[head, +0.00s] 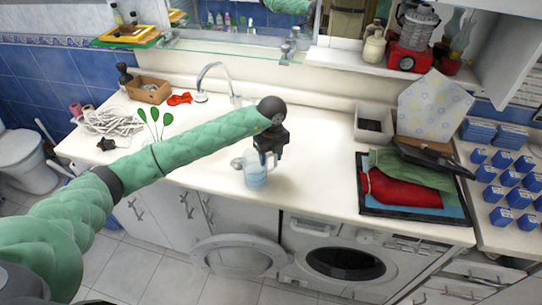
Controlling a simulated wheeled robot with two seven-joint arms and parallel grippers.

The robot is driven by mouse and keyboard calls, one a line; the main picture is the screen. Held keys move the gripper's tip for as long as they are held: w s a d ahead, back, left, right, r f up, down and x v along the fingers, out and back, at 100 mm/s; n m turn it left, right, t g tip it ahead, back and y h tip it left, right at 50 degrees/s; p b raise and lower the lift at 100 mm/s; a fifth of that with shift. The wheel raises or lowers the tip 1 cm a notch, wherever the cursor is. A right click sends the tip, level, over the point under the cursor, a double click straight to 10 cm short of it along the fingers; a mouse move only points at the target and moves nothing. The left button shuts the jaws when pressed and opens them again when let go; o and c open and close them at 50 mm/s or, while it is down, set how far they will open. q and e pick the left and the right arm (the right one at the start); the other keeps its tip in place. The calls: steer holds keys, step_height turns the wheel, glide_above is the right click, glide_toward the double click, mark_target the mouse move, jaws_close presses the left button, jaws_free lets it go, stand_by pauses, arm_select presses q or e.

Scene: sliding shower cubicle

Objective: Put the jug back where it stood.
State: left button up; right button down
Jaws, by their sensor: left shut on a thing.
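The jug (255,178) is a clear, pale blue vessel with a handle on its left side. It is upright over the white counter (310,190), near the counter's front edge. My left gripper (268,158) reaches in from the left and points down at the jug's top right. It is shut on the jug, and its fingers hide part of the rim. I cannot tell whether the jug's base touches the counter. My right gripper is not in view.
A tap (213,78) stands behind my left arm. White strips (112,122), green spoon-like items (153,116) and a cardboard box (149,90) lie left. A tray with folded red cloth (402,189) lies right. The counter between jug and tray is clear.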

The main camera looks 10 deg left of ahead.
arm_select(q)
steer(key=shift+f, duration=0.1)
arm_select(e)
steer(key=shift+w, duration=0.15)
arm_select(q)
steer(key=o, duration=1.1)
steer(key=shift+o, duration=0.3)
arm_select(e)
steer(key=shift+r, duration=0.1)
arm_select(q)
steer(key=shift+r+b, duration=0.35)
steer(key=shift+r, duration=0.05)
step_height(320, 180, up, 5)
steer(key=b, duration=0.2)
steer(key=shift+w+f+b, duration=0.1)
steer(key=shift+w+b, duration=0.05)
steer(key=shift+b, duration=0.25)
step_height(320, 180, up, 5)
steer(key=shift+r+b, duration=0.15)
steer(key=shift+b, duration=1)
steer(key=shift+d+r, duration=0.1)
steer(key=shift+r, duration=0.6)
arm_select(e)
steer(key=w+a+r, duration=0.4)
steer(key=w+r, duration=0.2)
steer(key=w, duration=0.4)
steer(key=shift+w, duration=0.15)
